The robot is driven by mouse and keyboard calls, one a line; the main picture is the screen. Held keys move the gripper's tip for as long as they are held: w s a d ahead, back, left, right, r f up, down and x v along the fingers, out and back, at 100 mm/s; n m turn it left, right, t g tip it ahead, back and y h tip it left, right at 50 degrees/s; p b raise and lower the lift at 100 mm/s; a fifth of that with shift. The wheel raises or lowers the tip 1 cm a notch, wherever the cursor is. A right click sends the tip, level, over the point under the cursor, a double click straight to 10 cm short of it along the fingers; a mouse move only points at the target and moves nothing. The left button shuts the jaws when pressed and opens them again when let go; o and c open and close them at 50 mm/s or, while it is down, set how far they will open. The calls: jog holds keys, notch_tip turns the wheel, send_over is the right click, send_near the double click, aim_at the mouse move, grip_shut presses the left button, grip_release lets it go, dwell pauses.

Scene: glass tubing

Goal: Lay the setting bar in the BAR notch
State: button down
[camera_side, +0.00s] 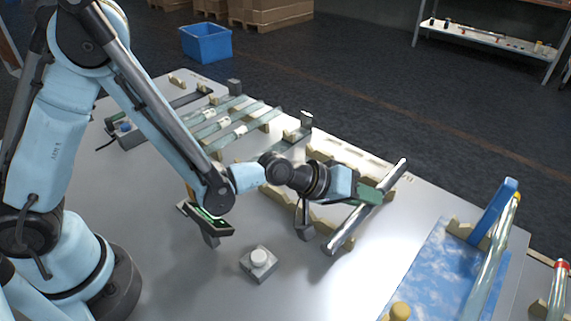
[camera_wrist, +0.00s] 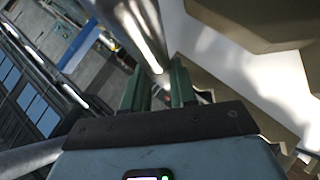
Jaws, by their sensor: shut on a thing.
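My gripper (camera_side: 369,193) is shut on a shiny metal bar, the setting bar (camera_side: 345,231), holding it near its middle. The bar lies slanted in the side view, from lower left to upper right, over the right part of the table. In the wrist view the bar (camera_wrist: 136,28) runs up and away from between the green fingers (camera_wrist: 157,82). Beige notched supports (camera_side: 321,219) stand beside and behind the bar. I cannot tell whether the bar touches a support. No BAR label is readable, and the notch is not clearly identifiable.
A blue-patterned panel (camera_side: 432,268) with a glass tube (camera_side: 488,262) and a blue upright piece (camera_side: 493,212) stands at right. Glass tubes on supports (camera_side: 238,134) lie behind. A small box with a white knob (camera_side: 259,259) sits in front. Table between is mostly clear.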

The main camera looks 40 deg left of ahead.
jog(key=shift+f, duration=0.75)
jog(key=c, duration=0.9)
grip_release()
jog(key=shift+r, duration=0.1)
jog(key=shift+r, duration=0.55)
jog(key=v, duration=1.2)
jog(key=s+a+r+m+g+y, duration=0.1)
jog(key=s+a+r+y, duration=0.1)
jog(key=a, duration=0.6)
jog(key=s+a+r+m+g+y, duration=0.1)
jog(key=s+a+r+m+y, duration=0.1)
jog(key=s+a+y, duration=0.3)
jog(key=a, duration=0.4)
jog(key=shift+s+a+m, duration=0.2)
jog(key=shift+a+m, duration=0.05)
jog(key=shift+m, duration=0.05)
jog(key=shift+r, duration=0.1)
